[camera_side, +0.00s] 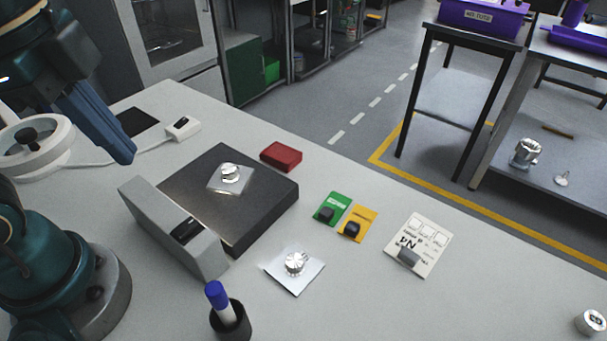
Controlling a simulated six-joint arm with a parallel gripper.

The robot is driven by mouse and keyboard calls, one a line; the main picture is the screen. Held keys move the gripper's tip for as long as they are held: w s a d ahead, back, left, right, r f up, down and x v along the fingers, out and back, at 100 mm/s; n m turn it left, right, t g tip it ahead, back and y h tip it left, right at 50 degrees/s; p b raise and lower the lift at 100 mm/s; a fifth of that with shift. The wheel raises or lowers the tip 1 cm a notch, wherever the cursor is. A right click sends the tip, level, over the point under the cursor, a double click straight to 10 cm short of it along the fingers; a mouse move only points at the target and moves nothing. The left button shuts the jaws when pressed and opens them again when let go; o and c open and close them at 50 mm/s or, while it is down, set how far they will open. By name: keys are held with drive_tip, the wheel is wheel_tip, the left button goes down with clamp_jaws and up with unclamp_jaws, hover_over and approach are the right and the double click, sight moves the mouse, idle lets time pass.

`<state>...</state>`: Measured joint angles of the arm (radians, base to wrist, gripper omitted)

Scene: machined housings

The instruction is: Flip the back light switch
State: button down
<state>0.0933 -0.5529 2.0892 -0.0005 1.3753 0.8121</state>
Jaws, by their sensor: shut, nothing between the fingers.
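Several switch-like things lie on the light grey table. A small white box with a dark switch (183,128) sits at the back left, on a white cable. A grey block with a black rocker (186,230) stands nearer, against the dark slab. A green plate with a black switch (331,209) and a yellow plate with a black switch (357,224) lie side by side right of the slab. I cannot tell for sure which is the back light switch. My gripper (124,158) is blue, shut and empty. It is above the table at the left, apart from the white box.
The dark slab (260,205) carries a silver knob (230,172). A red block (281,156) sits behind it. Another knob on a plate (294,263), a labelled white card (424,240) and a cup with a blue-capped marker (231,322) are nearer. The right of the table is mostly clear.

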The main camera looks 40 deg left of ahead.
sight(181, 232)
drive_tip(key=d+r+m+g, duration=0.1)
drive_tip(key=m, duration=0.1)
drive_tip(key=d+r+m, duration=0.1)
drive_tip(key=m, duration=0.2)
drive_tip(key=w+d+r+m+g, duration=0.1)
drive_tip(key=d+m, duration=0.1)
drive_tip(key=shift+r+m+g, duration=0.2)
drive_tip(key=shift+m+g, duration=0.1)
drive_tip(key=shift+f, duration=0.15)
wheel_tip(181, 232, down, 14)
drive_tip(key=shift+r, duration=0.1)
idle(0.4)
